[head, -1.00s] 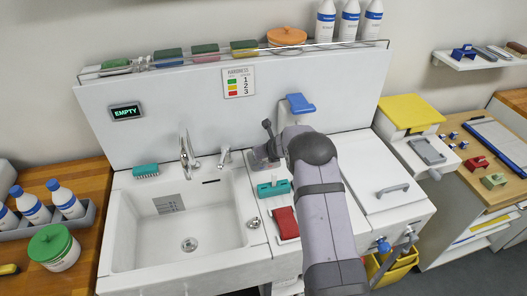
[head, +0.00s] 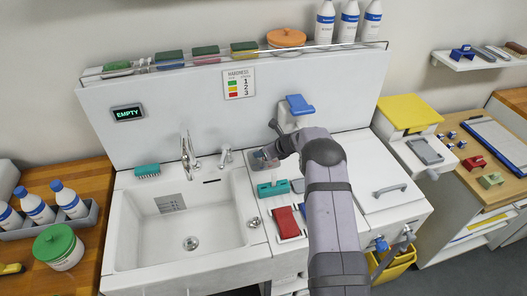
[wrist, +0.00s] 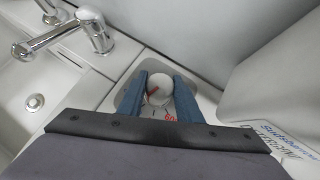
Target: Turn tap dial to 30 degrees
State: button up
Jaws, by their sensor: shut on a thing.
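The tap dial (wrist: 160,82) is a small round white knob with a red mark, set in a pale recessed panel right of the sink. Red scale figures (wrist: 170,118) show just below it in the wrist view, partly covered, and the exact angle is unclear. My gripper (wrist: 159,92) has its two blue fingers on either side of the dial, closed on it. In the head view my gripper (head: 263,160) is down at the panel behind the teal block and hides the dial.
The chrome tap (head: 188,157) and a smaller spout (head: 226,158) stand left of my gripper, at the back of the sink (head: 190,243). A teal block (head: 272,188) and red pad (head: 286,222) lie in front. A blue-topped dispenser (head: 299,104) is on the wall behind.

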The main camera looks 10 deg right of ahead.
jog(key=o, duration=1)
jog(key=shift+o, duration=0.2)
